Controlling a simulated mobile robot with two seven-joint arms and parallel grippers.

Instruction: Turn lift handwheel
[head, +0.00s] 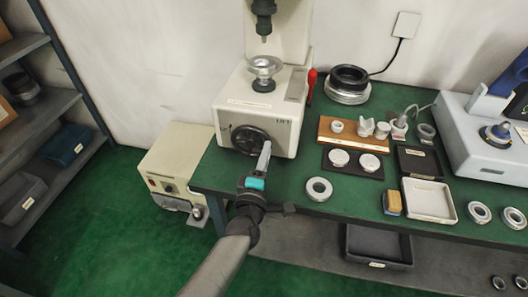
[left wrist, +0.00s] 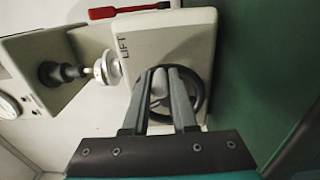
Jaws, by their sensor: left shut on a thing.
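The lift handwheel (head: 250,139) is a dark round wheel on the front of the cream tester (head: 228,108). In the left wrist view its dark rim (left wrist: 200,92) shows to the right of and behind my fingers, beside the word LIFT on the housing. My left gripper (head: 265,148) reaches the wheel's right side from the front. In the left wrist view its two long grey fingers (left wrist: 164,82) are shut on the wheel's light grey handle knob (left wrist: 158,84). The fingers hide part of the wheel. My right gripper is in neither view.
A glass dish-like stage (head: 265,66) sits on top of the tester under a spindle. A red-handled tool (head: 311,82) lies at its right. A ring (head: 319,189) lies on the green bench (head: 290,187). A cream box (head: 168,165) stands left of the bench.

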